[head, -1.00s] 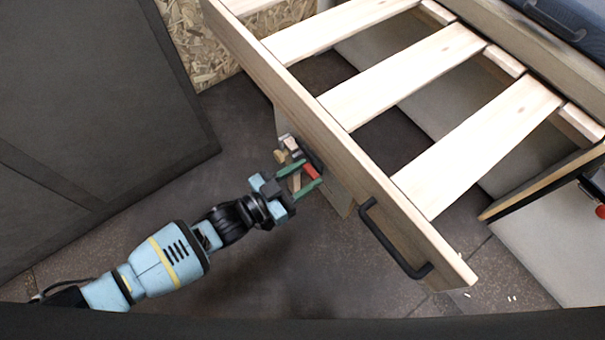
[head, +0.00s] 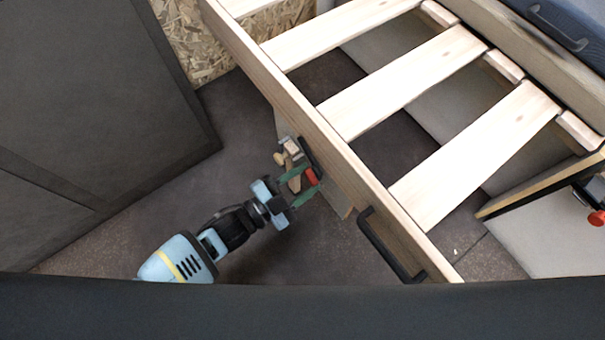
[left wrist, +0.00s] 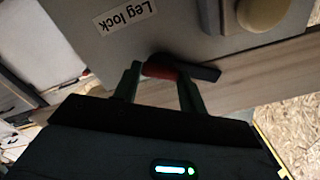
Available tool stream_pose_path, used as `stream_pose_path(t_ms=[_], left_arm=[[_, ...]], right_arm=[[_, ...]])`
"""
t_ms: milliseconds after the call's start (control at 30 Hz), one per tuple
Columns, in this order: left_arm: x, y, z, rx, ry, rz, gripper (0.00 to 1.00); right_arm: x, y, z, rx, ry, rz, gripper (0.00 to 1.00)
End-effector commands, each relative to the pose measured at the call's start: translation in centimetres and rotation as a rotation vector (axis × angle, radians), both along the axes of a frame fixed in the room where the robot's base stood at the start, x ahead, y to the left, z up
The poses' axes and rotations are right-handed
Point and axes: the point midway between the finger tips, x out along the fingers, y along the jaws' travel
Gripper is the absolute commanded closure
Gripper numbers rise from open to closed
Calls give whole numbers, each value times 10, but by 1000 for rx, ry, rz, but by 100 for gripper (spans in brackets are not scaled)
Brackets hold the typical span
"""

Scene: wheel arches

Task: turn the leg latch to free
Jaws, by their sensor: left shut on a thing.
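The leg latch is a dark lever with a red grip (head: 311,177) on the leg panel (head: 338,201) under the front rail of the slatted bed frame. In the left wrist view, the red grip (left wrist: 160,71) is at the left and the dark part (left wrist: 205,73) points right. A "Leg lock" label (left wrist: 128,13) is beside it. My left gripper (head: 310,176) has its green fingers on either side of the red grip, shut on it; the fingers (left wrist: 160,75) also show in the wrist view. The fingers partly hide the grip. My right gripper is not in view.
A round tan knob (left wrist: 264,10) is close to the latch. A dark panel (head: 90,110) stands at the left. Dark floor (head: 225,160) between is clear.

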Motion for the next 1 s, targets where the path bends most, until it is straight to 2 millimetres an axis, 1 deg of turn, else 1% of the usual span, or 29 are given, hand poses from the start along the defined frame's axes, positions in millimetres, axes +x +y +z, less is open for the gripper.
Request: stream_pose_path(t_ms=[300, 400, 667, 1000], left_arm=[[0, 1, -1, 179, -242, 3, 99], [0, 1, -2, 234, -319, 3, 99], [-1, 1, -2, 377, -514, 2, 99], [0, 1, -3, 524, -716, 2, 99]], right_arm=[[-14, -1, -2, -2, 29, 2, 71], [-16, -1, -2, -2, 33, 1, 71], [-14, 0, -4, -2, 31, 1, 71], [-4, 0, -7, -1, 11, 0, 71]])
